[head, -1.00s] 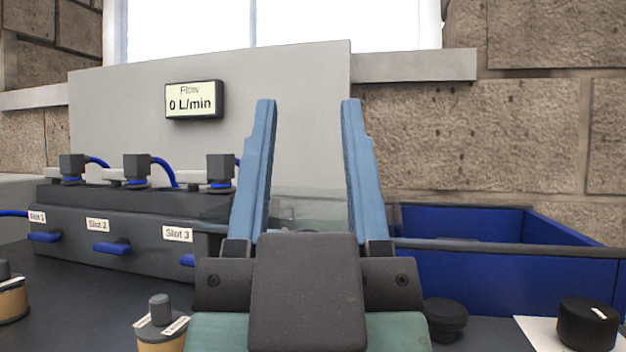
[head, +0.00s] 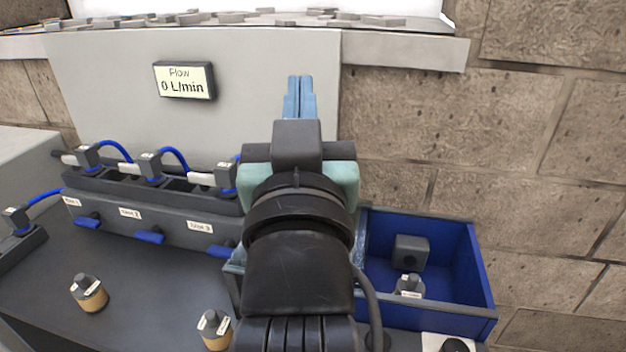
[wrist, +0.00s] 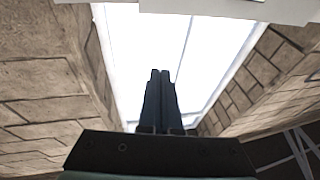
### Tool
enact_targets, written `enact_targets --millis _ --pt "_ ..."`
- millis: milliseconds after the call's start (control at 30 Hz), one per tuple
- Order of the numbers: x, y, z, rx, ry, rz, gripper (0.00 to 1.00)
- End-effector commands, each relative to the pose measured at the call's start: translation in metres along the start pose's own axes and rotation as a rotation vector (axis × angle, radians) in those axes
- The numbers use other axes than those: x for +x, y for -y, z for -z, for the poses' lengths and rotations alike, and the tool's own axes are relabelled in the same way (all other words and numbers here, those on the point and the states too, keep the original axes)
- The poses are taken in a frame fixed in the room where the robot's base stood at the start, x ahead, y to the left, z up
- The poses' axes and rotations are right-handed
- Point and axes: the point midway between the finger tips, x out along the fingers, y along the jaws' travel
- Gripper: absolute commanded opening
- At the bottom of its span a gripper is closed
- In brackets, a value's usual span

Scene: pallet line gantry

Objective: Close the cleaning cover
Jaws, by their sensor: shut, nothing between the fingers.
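My gripper (head: 300,82) is shut and empty, raised in front of the grey back panel and pointing up and away. In the wrist view its closed fingers (wrist: 161,75) point toward the bright window. The cleaning cover cannot be clearly made out. A pale, see-through edge (head: 234,268) shows just left of my arm, between the slot block and the blue bin; it may belong to the cover's housing. My arm hides most of that spot, so I cannot tell how the cover stands.
A dark slot block (head: 150,222) with blue levers and hoses stands at left. A blue bin (head: 478,275) at right holds a dark block (head: 410,252) and a small capped part. Two tan capped parts (head: 90,293) (head: 214,330) stand on the dark bench. The flow display (head: 184,80) reads 0 L/min.

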Motion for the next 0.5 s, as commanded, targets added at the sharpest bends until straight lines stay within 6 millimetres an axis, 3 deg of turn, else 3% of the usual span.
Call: enact_targets --millis 33,67,267,367,500 --pt "0.011 -0.001 0.012 -0.011 0.053 -0.006 0.0" --pt "0.014 -0.001 0.011 -0.018 0.081 -0.01 0.0" --pt "0.02 -0.01 -0.021 -0.14 0.298 -0.079 0.0" --pt "0.003 -0.02 -0.06 -0.324 0.424 -0.145 0.0" --pt "-0.036 -0.024 -0.11 -0.64 0.502 -0.191 0.0"
